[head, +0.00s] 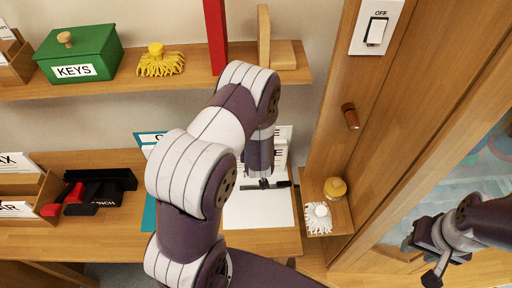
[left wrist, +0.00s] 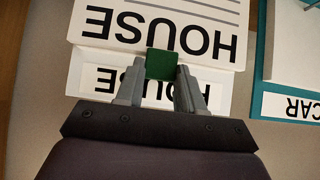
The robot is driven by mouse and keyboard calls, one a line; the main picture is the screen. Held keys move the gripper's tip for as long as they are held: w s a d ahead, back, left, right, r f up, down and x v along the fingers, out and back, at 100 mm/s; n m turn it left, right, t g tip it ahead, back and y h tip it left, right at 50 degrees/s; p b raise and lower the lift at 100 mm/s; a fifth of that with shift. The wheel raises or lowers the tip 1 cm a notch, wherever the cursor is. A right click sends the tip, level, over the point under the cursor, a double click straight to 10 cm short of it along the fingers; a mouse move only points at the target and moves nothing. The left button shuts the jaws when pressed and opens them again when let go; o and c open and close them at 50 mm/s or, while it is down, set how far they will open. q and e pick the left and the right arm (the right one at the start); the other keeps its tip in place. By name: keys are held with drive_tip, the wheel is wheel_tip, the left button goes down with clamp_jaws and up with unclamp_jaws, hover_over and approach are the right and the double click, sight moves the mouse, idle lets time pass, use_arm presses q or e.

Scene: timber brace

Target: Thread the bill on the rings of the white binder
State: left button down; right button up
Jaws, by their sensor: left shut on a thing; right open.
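The white binder (head: 258,210) lies on the desk, partly hidden behind my left arm in the head view. Its spine label reading HOUSE (left wrist: 98,80) shows upside down in the left wrist view. A white sheet with HOUSE and printed lines, which looks like the bill (left wrist: 205,12), lies beyond it. My left gripper (head: 265,184) is over the binder. In the left wrist view its fingers (left wrist: 160,88) are shut on a small green block at the sheet's edge. The rings and sheet holes cannot be made out. My right gripper (head: 435,262) is open and empty at lower right, away from the binder.
A teal binder labelled CAR (left wrist: 290,105) lies beside the white one. A black punch with red parts (head: 100,192) and wooden trays (head: 45,190) stand left on the desk. The shelf above holds a green KEYS box (head: 80,52). A wooden post (head: 355,140) stands right of the desk.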

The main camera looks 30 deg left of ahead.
use_arm(q)
drive_tip(key=shift+w+a, duration=0.15)
drive_tip(key=shift+w, duration=0.1)
drive_tip(key=shift+c, duration=0.7)
unclamp_jaws()
wheel_tip(320, 180, up, 8)
drive_tip(key=p, duration=0.6)
drive_tip(key=shift+p, duration=0.4)
